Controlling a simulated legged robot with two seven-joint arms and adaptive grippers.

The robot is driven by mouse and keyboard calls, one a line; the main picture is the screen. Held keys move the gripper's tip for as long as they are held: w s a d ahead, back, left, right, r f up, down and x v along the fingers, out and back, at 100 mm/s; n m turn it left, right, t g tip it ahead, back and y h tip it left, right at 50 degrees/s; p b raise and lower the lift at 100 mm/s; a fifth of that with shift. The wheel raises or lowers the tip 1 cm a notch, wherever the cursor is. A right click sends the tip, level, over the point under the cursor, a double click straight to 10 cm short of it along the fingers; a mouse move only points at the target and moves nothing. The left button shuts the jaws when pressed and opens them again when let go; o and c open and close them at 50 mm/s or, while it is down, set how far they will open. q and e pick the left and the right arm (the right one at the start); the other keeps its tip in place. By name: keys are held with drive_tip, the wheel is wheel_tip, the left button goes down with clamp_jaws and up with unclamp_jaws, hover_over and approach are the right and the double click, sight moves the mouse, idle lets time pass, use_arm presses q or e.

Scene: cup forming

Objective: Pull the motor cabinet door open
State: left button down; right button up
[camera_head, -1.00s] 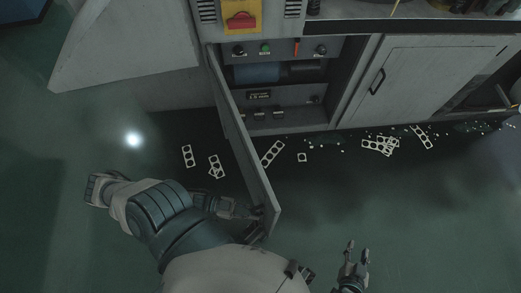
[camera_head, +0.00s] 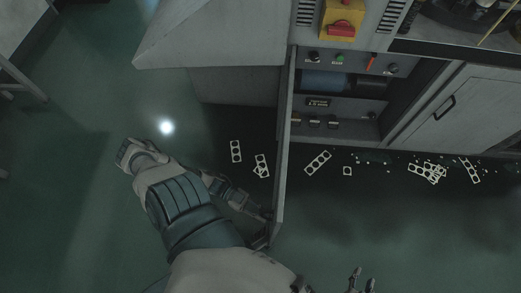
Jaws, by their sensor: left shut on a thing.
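The motor cabinet door (camera_head: 284,150) stands open, hinged at the left of the cabinet opening. It shows almost edge-on and juts out from the cabinet toward me. The motor cabinet (camera_head: 345,98) shows its inside, with dark shelves, a blue-grey cylinder and small knobs. My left gripper (camera_head: 263,214) is at the outer face of the door near its free end, shut on it. The exact grip spot and any handle there are hidden. My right gripper (camera_head: 362,279) is at the bottom edge, open and empty, apart from the door.
A closed cabinet door (camera_head: 455,110) with a dark handle is at the right. A yellow panel with a red switch (camera_head: 341,28) is above the opening. Pale perforated strips (camera_head: 318,162) and small bits litter the floor. The green floor at the left is clear.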

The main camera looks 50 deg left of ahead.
use_arm(q)
drive_tip(key=c, duration=1.2)
unclamp_jaws()
drive_tip(key=shift+a, duration=0.15)
drive_tip(key=v, duration=1.2)
drive_tip(key=shift+f, duration=0.15)
